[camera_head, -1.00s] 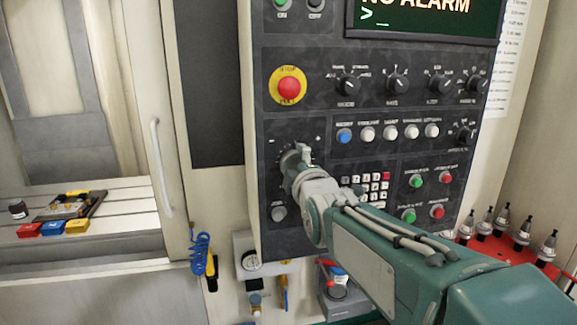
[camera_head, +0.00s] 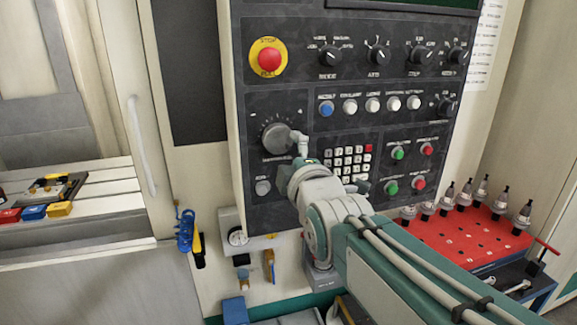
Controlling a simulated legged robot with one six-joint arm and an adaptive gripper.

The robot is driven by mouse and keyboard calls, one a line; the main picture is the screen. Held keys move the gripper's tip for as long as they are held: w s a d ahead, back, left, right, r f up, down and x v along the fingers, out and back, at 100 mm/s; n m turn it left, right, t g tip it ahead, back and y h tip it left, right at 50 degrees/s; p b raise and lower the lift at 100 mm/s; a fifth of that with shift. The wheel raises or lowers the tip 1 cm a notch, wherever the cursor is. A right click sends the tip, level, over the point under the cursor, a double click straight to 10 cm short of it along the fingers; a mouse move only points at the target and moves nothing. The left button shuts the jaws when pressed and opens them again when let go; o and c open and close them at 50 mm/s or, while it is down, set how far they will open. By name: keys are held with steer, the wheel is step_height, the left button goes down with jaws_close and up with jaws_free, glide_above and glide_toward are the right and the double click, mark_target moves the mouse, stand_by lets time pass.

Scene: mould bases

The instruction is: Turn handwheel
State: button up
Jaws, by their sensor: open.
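The handwheel (camera_head: 273,139) is a round dark dial with a pale scale ring, on the lower left of the black control panel (camera_head: 352,112). Most of its face shows. My gripper (camera_head: 297,139) is open, at the handwheel's right edge, and reaches up from the lower right. Its small grey fingertips overlap the rim in the picture. I cannot tell whether they touch it. The gripper's body hides a bit of panel below and right of the wheel.
A red emergency stop (camera_head: 269,59) sits above the handwheel and a grey knob (camera_head: 263,187) below it. A keypad (camera_head: 348,160) lies close right of my gripper. Tool holders stand on a red tray (camera_head: 470,240) at right. A blue coiled hose (camera_head: 185,231) hangs at lower left.

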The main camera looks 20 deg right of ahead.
steer(key=s, duration=0.3)
steer(key=shift+s, duration=0.35)
stand_by(1.3)
steer(key=s+f+m+g, duration=1.2)
steer(key=s+f+m, duration=0.3)
steer(key=f, duration=0.4)
steer(key=shift+s+f+m, duration=0.3)
steer(key=shift+s, duration=0.15)
